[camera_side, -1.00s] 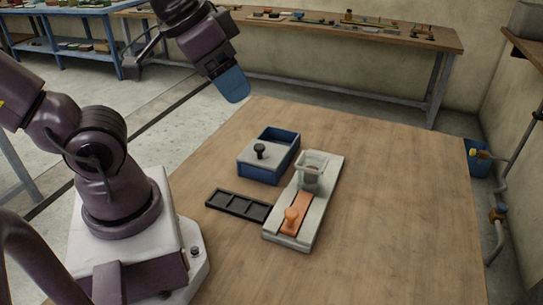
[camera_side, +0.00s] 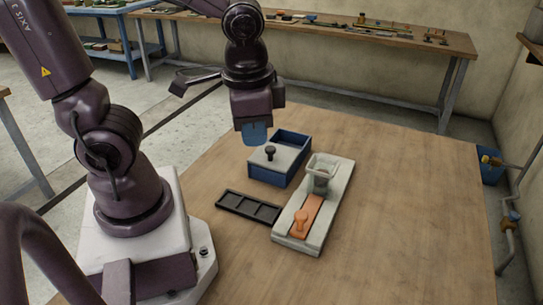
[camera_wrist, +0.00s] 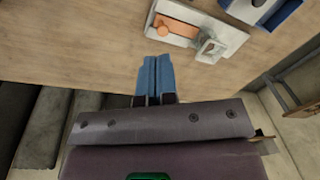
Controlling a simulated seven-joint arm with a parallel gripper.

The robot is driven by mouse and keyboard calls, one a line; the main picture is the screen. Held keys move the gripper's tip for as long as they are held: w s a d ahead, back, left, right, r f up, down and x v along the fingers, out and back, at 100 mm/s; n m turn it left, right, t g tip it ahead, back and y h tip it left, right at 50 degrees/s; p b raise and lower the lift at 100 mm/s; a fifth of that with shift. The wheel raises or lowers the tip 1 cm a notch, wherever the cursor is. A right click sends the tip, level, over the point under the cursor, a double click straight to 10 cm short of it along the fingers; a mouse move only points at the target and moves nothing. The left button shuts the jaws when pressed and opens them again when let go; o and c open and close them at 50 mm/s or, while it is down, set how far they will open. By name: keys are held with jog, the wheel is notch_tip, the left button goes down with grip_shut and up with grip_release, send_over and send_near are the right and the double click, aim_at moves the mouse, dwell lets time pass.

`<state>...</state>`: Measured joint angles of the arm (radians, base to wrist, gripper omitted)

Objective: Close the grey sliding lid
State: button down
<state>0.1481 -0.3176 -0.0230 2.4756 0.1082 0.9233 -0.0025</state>
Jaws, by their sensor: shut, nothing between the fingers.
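A blue box (camera_side: 270,175) stands on the wooden table. Its grey sliding lid (camera_side: 286,159) with a black knob (camera_side: 270,151) covers the near part, and the far part is open. In the wrist view the grey lid (camera_wrist: 247,9) and blue box (camera_wrist: 285,14) show partly, cut off by the top edge. My gripper (camera_side: 255,140) has blue fingers pointing down. It is shut and empty, above and just left of the box in the side view, apart from the knob. In the wrist view its fingers (camera_wrist: 155,82) are together.
Right of the box lies a pale grey board (camera_side: 318,232) with an orange slider (camera_side: 306,216) and a translucent square cup (camera_side: 321,168). A black slotted tray (camera_side: 249,207) lies in front of the box. The table's right side is clear.

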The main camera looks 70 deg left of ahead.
notch_tip(320, 180, down, 7)
jog(key=s+a+m+g+y, duration=0.1)
jog(key=m+g+y, duration=0.3)
jog(key=m+t+y, duration=0.8)
jog(key=m+y, duration=0.2)
jog(key=m, duration=0.5)
send_near(271, 152)
jog(key=x, duration=0.7)
jog(key=shift+a+f, duration=0.15)
jog(key=shift+a, duration=0.15)
jog(key=shift+w, duration=0.15)
jog(key=w+a, duration=0.7)
jog(key=shift+w+a, duration=0.25)
jog(key=shift+a, duration=0.1)
jog(key=shift+s, duration=0.15)
